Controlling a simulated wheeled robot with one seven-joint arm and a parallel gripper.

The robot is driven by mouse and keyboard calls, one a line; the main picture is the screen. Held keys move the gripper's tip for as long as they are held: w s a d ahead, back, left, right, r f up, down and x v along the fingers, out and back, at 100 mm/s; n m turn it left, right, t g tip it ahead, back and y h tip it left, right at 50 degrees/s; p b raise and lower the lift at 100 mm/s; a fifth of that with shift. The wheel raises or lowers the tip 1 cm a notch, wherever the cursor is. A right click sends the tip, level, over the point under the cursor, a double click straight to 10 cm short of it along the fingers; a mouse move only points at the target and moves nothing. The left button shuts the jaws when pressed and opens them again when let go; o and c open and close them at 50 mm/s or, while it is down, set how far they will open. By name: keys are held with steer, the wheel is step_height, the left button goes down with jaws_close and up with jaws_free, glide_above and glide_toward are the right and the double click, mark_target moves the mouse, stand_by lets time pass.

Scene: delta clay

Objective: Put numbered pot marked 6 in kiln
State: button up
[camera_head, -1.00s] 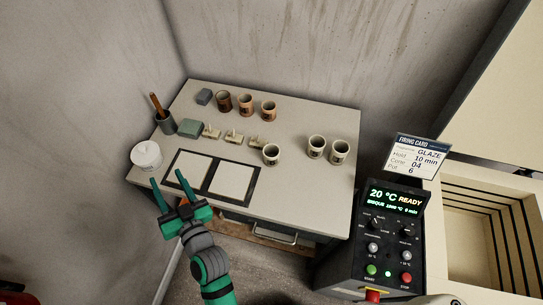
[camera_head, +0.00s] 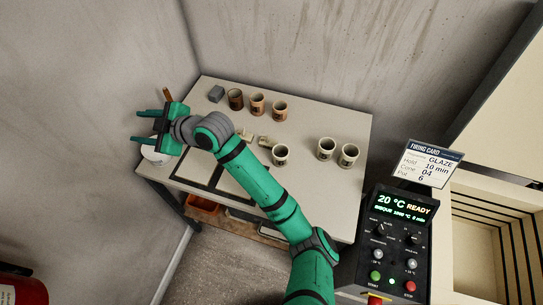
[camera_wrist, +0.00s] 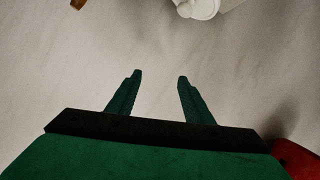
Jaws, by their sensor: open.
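Three white pots with dark marks stand on the table: one near the middle (camera_head: 280,155) and two to the right, a left one (camera_head: 326,149) and a right one (camera_head: 348,155). Three brown pots stand at the back: a dark one (camera_head: 235,99), a middle one (camera_head: 257,104) and a right one (camera_head: 280,111). Their numbers are too small to read. The kiln (camera_head: 480,208) is open at the right. My gripper (camera_head: 136,126) is open and empty beyond the table's left edge, far from the pots. In the wrist view its fingers (camera_wrist: 160,76) face bare wall.
A white lidded tub (camera_head: 153,157) is by my gripper, partly hidden. My arm crosses the table's front. The control panel (camera_head: 392,240) and firing card (camera_head: 429,165), reading pot 6, stand before the kiln.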

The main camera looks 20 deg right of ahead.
steer(key=d+f+n+g+h, duration=0.3)
steer(key=d+f, duration=0.1)
steer(key=d, duration=0.3)
steer(key=n+g+h, duration=0.1)
steer(key=g+h, duration=0.4)
steer(key=h, duration=0.3)
glide_above(282, 154)
steer(key=s, duration=0.2)
step_height(282, 154, down, 4)
steer(key=shift+w+a+f, duration=0.1)
steer(key=shift+a+f, duration=0.1)
steer(key=shift+f, duration=2.35)
steer(key=shift+a+f, duration=0.15)
steer(key=shift+f, duration=2.35)
steer(key=c, duration=0.8)
steer(key=shift+c, duration=0.2)
steer(key=shift+r, duration=0.15)
